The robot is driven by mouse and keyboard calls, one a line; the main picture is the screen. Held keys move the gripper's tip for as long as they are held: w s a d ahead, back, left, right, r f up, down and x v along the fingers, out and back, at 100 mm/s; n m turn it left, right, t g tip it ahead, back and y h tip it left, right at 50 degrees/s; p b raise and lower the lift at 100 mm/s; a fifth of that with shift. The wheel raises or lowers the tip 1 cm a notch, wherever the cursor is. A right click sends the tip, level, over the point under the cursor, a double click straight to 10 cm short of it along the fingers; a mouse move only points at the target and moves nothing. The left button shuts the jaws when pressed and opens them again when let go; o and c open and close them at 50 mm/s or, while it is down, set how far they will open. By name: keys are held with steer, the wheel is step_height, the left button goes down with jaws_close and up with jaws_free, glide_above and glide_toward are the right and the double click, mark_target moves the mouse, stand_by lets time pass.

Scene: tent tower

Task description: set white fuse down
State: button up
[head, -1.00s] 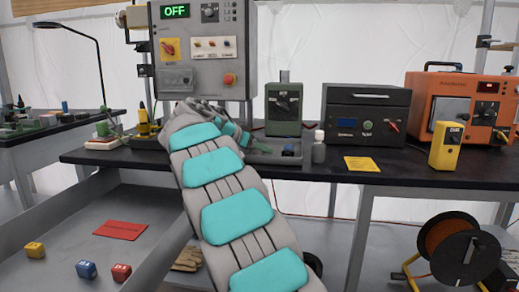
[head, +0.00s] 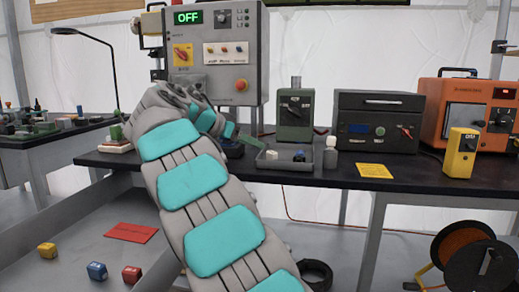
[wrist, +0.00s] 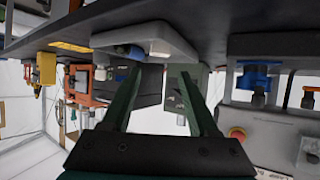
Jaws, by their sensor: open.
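The white fuse (head: 272,154) is a small white block in a grey tray (head: 268,165) on the black bench, left of a blue block (head: 299,156). My gripper (head: 250,139) is to the left of and slightly above the fuse in the head view, apart from it. In the wrist view, which looks upside down, its two green fingers (wrist: 158,88) are spread with nothing between them. The tray (wrist: 145,32) hangs at the top of that view, past the fingertips; a small white shape shows at its edge, but I cannot tell whether it is the fuse.
A control panel (head: 212,60) reading OFF stands behind my arm. A green device (head: 295,112), a grey bottle with a white cap (head: 330,158) and a dark box (head: 377,122) stand near the tray. A yellow card (head: 373,171) and yellow meter (head: 461,153) are farther right.

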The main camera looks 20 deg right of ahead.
steer(key=shift+s+a+r, duration=0.3)
steer(key=shift+a, duration=0.3)
steer(key=s+d+f+n+g+y, duration=0.1)
steer(key=s+f+n+g+y, duration=0.15)
steer(key=s+f, duration=0.6)
steer(key=s+d+f+n+g+y, duration=0.15)
steer(key=s+f+n, duration=0.35)
steer(key=s, duration=0.6)
steer(key=s+a+f+n+g+y, duration=0.1)
steer(key=s+a+f, duration=0.3)
steer(key=s, duration=0.5)
steer(key=s+a+f+n+y, duration=0.3)
steer(key=s+a+f+y, duration=0.1)
steer(key=s+f, duration=0.5)
steer(key=s+a+f+n+g+y, duration=0.1)
steer(key=s+a+f, duration=0.4)
steer(key=s, duration=0.5)
steer(key=shift+a+f+n+g+y, duration=0.15)
steer(key=shift+f+n+g+y, duration=0.25)
steer(key=shift+f+y, duration=0.45)
steer(key=shift+f, duration=0.1)
